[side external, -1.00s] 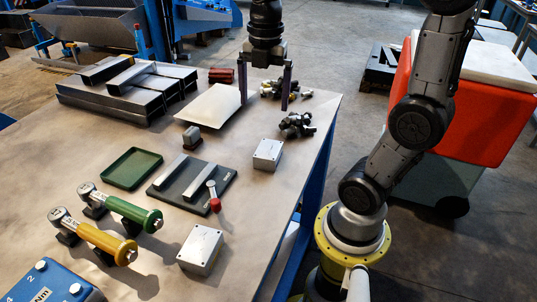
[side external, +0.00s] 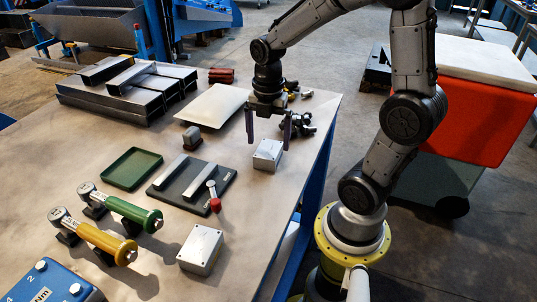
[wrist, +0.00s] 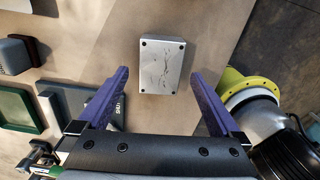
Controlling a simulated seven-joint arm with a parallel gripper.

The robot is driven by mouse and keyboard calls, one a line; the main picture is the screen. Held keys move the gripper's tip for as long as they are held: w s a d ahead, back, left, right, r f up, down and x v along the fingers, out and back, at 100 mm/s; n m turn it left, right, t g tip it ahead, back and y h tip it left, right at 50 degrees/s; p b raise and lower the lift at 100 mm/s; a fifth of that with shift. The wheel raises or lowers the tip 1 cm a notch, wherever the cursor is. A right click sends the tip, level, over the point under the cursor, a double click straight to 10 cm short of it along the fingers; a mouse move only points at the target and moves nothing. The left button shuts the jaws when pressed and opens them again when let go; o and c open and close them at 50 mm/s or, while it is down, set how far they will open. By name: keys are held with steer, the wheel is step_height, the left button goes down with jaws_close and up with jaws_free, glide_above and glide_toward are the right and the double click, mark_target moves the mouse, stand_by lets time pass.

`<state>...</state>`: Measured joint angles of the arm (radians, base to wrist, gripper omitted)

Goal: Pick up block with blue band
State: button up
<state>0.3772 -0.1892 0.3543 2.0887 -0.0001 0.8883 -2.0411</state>
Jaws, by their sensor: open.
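I cannot make out a blue band on any block in either view. My gripper (side external: 268,142) is open and empty, pointing down over the right part of the table. A light grey box (side external: 268,155) with dark corner screws lies just by the fingertips in the side view. In the wrist view the same box (wrist: 166,63) shows between the two purple fingers (wrist: 160,73), apart from both. A small grey-brown block (side external: 192,138) stands to the left of my gripper; it also shows at the left of the wrist view (wrist: 14,55).
A dark fixture plate (side external: 165,198) with grey bars and a red-knobbed lever, a green tray (side external: 120,178), and a second grey box (side external: 201,250) lie nearer the front. A white sheet (side external: 212,105) and black knobs (side external: 292,127) lie behind. The table's right edge is close.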

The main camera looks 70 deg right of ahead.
steer(key=shift+f, duration=1.35)
steer(key=shift+r, duration=0.1)
jaws_close()
